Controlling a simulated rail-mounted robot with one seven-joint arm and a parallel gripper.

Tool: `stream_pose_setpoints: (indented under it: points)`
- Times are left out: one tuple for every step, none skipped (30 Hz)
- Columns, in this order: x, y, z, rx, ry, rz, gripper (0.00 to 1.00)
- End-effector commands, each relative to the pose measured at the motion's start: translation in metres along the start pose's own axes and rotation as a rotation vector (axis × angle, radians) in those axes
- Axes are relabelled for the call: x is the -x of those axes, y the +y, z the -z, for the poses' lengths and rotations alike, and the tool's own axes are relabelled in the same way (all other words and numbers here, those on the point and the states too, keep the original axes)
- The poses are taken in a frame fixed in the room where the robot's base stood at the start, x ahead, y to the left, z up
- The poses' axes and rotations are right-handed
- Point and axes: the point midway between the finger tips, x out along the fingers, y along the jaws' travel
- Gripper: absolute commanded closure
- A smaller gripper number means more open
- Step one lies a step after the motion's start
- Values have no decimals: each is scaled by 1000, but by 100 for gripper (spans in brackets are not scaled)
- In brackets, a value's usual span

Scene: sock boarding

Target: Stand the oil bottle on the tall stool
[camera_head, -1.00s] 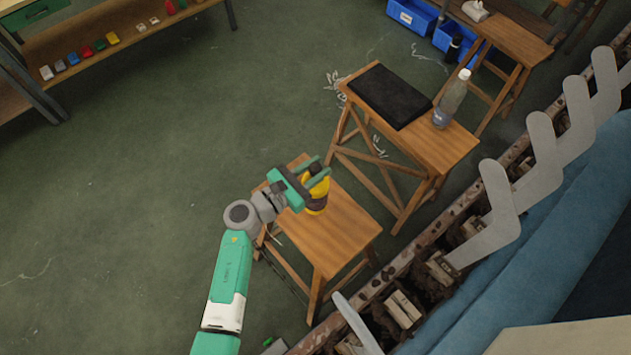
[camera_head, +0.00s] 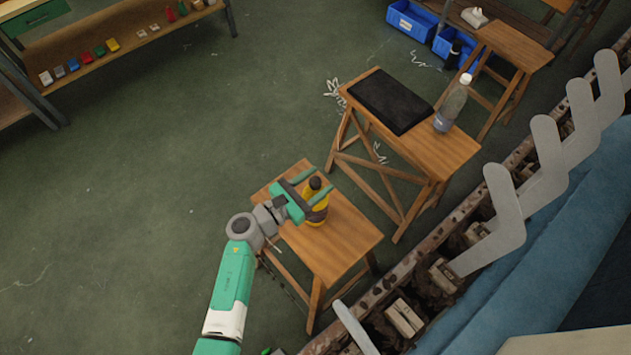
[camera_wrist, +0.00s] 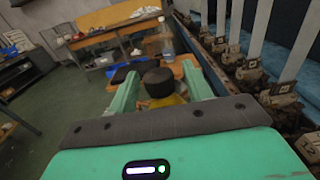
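The yellow oil bottle (camera_head: 317,213), with a dark cap and a dark band, stands upright on a wooden stool (camera_head: 340,248). In the wrist view its black cap (camera_wrist: 159,82) is between my fingers, and its lower part is hidden by my gripper. My green gripper (camera_head: 311,185) is open, with one finger on each side of the bottle's upper part. Gaps show between the cap and both fingers in the wrist view.
Behind stands a larger wooden stool (camera_head: 455,156) with a black pad (camera_head: 390,101) and a clear bottle (camera_head: 451,104). A line with upright grey sock boards (camera_head: 497,212) runs along the right. Blue bins (camera_head: 412,20) are at the back. Floor to the left is clear.

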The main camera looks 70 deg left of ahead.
Motion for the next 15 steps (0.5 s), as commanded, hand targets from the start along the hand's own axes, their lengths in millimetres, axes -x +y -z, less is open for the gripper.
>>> stream_pose_setpoints:
  points:
    - [0, 0, 0, 0, 0, 0, 50]
    - [0, 0, 0, 0, 0, 0, 50]
    - [0, 0, 0, 0, 0, 0, 50]
    - [0, 0, -1, 0, 0, 0, 50]
    - [0, 0, -3, 0, 0, 0, 50]
    - [1, 0, -6, 0, 0, 0, 50]
    - [5, 0, -4, 1, 0, -1, 50]
    - [10, 0, -4, 1, 0, -3, 50]
    - [19, 0, -4, 2, 0, -2, 50]
    - [25, 0, -4, 2, 1, -3, 50]
    - [32, 0, -4, 1, 1, -2, 50]
    - [40, 0, -4, 1, 1, -3, 50]
    - [46, 0, -4, 1, 1, -2, 50]
    - [52, 0, -4, 1, 1, -1, 50]
    - [58, 0, -4, 0, 1, -2, 50]
